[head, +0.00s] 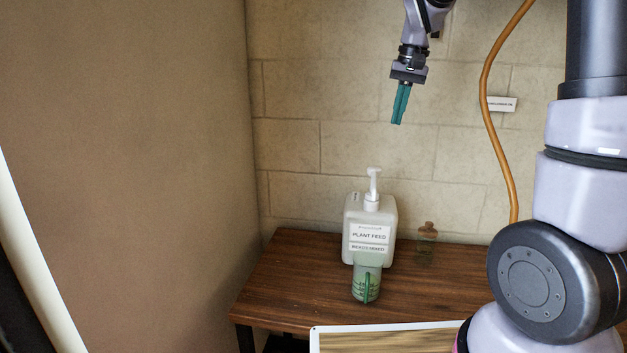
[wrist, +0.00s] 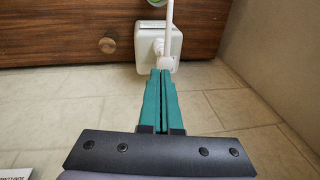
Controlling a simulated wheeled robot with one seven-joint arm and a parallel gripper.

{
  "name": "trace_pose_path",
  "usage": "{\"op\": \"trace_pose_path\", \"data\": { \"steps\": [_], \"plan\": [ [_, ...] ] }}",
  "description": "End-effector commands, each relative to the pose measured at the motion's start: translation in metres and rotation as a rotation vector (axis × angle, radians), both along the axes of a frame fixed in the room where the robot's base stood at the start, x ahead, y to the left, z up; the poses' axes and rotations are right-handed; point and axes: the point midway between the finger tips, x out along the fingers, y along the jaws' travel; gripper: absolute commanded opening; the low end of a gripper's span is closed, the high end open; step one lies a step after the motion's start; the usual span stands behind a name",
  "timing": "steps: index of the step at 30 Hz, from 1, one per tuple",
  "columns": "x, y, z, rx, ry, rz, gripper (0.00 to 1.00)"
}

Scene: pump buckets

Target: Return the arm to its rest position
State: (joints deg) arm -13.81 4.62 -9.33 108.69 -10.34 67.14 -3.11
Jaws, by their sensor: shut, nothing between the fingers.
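My gripper (head: 400,103) has teal fingers and hangs in the air, above and slightly right of a white pump bottle (head: 379,220) labelled plant feed. The fingers are shut with nothing between them. In the wrist view, my gripper (wrist: 162,75) points toward the bottle (wrist: 147,45), whose white pump rises beside the fingertips in the picture. The gripper is apart from the bottle in the head view. My arm's upper links run out of the top of the head view.
The bottle stands on a brown wooden table (head: 290,285). A green translucent cup (head: 362,285) stands in front of it, and a small brownish bottle (head: 426,240) to its right. An orange hose (head: 490,110) hangs along the tiled wall. A framed board (head: 390,338) is at the bottom.

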Motion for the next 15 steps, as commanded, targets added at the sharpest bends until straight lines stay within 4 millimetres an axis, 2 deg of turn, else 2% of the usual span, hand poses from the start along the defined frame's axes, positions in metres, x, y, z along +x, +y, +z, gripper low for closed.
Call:
{"op": "trace_pose_path", "data": {
  "steps": [1,6,10,15],
  "plan": [
    [-0.020,-0.005,0.015,0.021,-0.037,-0.010,0.00],
    [-0.083,-0.017,0.044,0.069,-0.148,-0.040,0.00],
    [-0.132,-0.023,0.055,0.093,-0.235,-0.065,0.00],
    [-0.188,-0.027,0.054,0.106,-0.342,-0.093,0.00]
  ]
}}
